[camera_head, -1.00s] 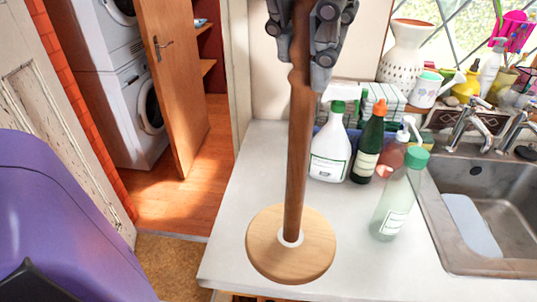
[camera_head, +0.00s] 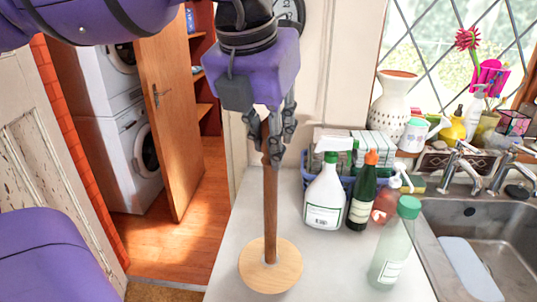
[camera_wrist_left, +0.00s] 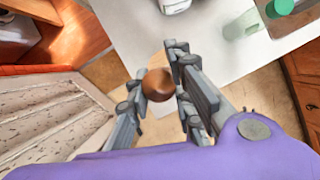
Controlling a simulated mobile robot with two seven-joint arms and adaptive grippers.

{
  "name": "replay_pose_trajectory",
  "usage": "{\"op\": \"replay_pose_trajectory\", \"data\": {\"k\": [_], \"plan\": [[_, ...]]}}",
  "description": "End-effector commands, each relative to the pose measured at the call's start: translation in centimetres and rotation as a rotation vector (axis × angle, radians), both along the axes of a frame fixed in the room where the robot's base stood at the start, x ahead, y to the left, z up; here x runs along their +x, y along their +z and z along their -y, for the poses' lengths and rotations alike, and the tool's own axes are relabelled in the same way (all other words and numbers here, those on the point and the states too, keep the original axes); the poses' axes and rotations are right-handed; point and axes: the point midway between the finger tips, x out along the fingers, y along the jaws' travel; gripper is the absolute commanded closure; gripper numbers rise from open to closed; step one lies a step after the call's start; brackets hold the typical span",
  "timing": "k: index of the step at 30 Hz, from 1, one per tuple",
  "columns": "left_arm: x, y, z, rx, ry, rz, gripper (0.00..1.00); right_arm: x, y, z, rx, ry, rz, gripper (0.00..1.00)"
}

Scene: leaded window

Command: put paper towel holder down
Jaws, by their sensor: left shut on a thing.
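The paper towel holder is a brown wooden pole (camera_head: 270,212) on a round pale wood base (camera_head: 269,268). It stands upright over the front left part of the pale counter. I cannot tell whether its base touches the counter top. My left gripper (camera_head: 274,150) comes from above and is shut on the upper end of the pole. In the left wrist view the pole's round brown top (camera_wrist_left: 157,85) sits between the fingers.
A white spray bottle (camera_head: 324,198), a dark green bottle (camera_head: 361,203) and a clear green-capped bottle (camera_head: 391,255) stand right of the holder. The sink (camera_head: 480,255) is further right. The counter (camera_head: 232,236) ends at the left, above the floor.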

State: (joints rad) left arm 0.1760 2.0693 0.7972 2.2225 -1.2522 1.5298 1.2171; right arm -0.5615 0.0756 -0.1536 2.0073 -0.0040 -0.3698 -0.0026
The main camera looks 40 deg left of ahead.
Motion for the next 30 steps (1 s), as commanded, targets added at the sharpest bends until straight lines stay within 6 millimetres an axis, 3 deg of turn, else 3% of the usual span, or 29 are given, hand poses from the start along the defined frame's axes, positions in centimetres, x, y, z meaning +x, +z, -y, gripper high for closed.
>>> {"op": "replay_pose_trajectory", "data": {"k": [5,11,23,24,27,30], "plan": [[0.5,-0.9,-0.6,-0.002,0.001,0.000,1.00,0.0,0.1,0.0,0.000,0.000,-0.001,0.60],[0.4,-3.6,-0.5,-0.002,0.000,0.001,1.00,-0.2,-0.1,0.0,0.000,0.000,-0.004,0.60],[0.5,-4.1,-0.4,-0.002,-0.001,0.004,1.00,-0.5,-0.5,0.0,-0.002,0.001,-0.011,0.60],[0.4,-4.2,-0.5,-0.001,0.000,0.001,0.76,-0.4,-0.4,0.0,-0.002,0.001,-0.010,0.60],[0.4,-4.1,-0.5,-0.001,0.000,0.001,0.63,-0.4,-0.4,0.0,-0.002,0.001,-0.010,0.60],[0.4,-4.1,-0.5,-0.001,0.000,0.001,0.61,-0.4,-0.4,0.0,-0.002,0.001,-0.009,0.60]]}}
